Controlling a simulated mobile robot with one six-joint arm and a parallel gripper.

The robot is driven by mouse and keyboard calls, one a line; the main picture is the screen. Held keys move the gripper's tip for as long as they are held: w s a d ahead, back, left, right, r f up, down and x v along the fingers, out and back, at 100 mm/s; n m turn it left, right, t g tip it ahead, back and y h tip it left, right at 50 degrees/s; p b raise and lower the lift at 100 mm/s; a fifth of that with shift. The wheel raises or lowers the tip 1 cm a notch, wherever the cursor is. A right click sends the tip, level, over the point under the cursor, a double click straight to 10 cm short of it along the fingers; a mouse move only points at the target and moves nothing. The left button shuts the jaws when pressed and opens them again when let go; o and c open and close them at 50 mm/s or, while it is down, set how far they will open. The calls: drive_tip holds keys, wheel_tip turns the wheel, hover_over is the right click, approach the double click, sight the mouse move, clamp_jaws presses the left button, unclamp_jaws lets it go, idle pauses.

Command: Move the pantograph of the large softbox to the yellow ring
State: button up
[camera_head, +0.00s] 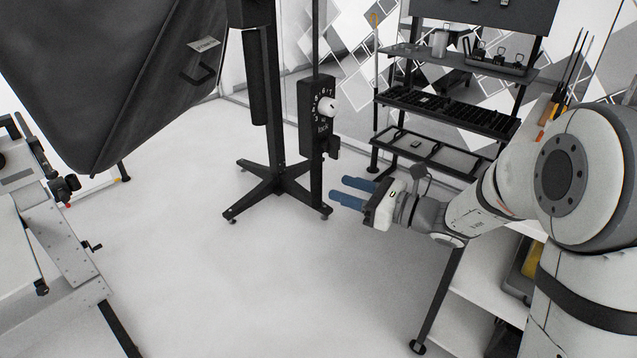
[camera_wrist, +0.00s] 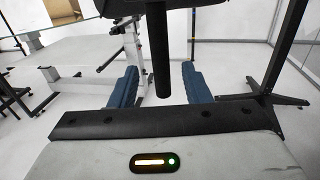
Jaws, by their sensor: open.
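The large softbox (camera_head: 110,75) is a big black fabric hood at the upper left of the head view, with a white label and a dark handle. A black stand (camera_head: 277,120) with splayed feet is right of it. A black box (camera_head: 318,125) with a white dial hangs on a rod there; I cannot tell which part is the pantograph. My gripper (camera_head: 340,190), with blue fingers, is open right of the stand. In the wrist view, a black rod (camera_wrist: 160,50) appears between my gripper's (camera_wrist: 158,70) fingers, with gaps both sides.
A black shelf rack (camera_head: 450,105) with trays and small items stands at the back right. A grey metal frame (camera_head: 60,240) with knobs is at the left. A white bench (camera_head: 490,270) is below my arm. The middle floor (camera_head: 220,280) is clear.

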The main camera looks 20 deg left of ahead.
sight(317, 179)
drive_tip(key=a, duration=0.3)
drive_tip(key=w+a, duration=0.1)
drive_tip(key=a, duration=0.3)
drive_tip(key=shift+w+a, duration=0.2)
drive_tip(key=shift+a, duration=0.05)
drive_tip(key=shift+c, duration=0.4)
clamp_jaws()
